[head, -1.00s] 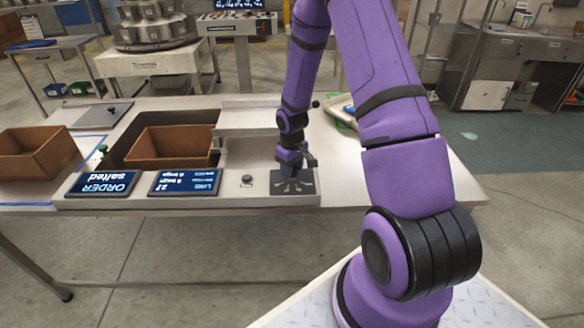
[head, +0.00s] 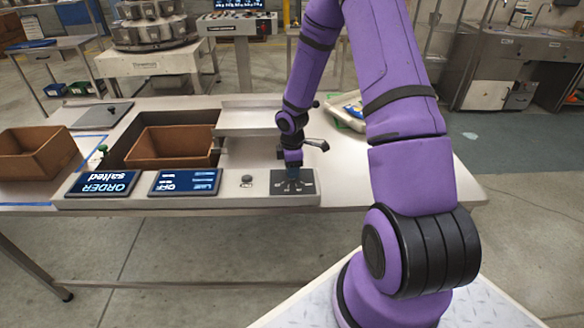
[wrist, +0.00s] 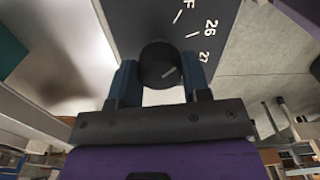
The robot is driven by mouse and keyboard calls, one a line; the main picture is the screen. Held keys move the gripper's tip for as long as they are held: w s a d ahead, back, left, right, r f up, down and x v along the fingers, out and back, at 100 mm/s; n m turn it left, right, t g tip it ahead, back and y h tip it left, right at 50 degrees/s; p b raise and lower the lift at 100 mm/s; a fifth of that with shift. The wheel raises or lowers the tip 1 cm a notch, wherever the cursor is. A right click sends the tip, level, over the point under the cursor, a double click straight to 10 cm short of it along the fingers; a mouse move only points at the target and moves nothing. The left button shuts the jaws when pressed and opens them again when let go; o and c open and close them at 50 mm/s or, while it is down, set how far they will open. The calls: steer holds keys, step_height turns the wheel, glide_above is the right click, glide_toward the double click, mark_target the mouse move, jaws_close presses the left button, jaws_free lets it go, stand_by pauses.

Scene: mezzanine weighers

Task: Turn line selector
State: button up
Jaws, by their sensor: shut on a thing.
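The line selector is a round black knob (wrist: 156,56) with a short white mark, on a dark panel (wrist: 125,18). White ticks and the labels 26, 27 and a partly cut-off F show beside it in the wrist view. My gripper (wrist: 161,80) is shut on the knob, one blue finger at each side. In the head view my gripper (head: 293,173) points down onto the dark selector panel (head: 277,188) at the table's front edge; there the fingers mostly hide the knob. The right-hand blue screen (head: 185,182) reads OFF.
A small black button (head: 247,180) sits between the screens and the selector panel. The left screen (head: 101,183) reads ORDER salted. Brown bins (head: 170,147) stand farther left, and a filled tray (head: 346,112) lies behind my arm.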

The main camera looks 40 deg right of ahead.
steer(key=shift+n, duration=1.5)
steer(key=o, duration=0.9)
steer(key=shift+r, duration=0.15)
step_height(320, 180, up, 10)
steer(key=shift+r, duration=0.25)
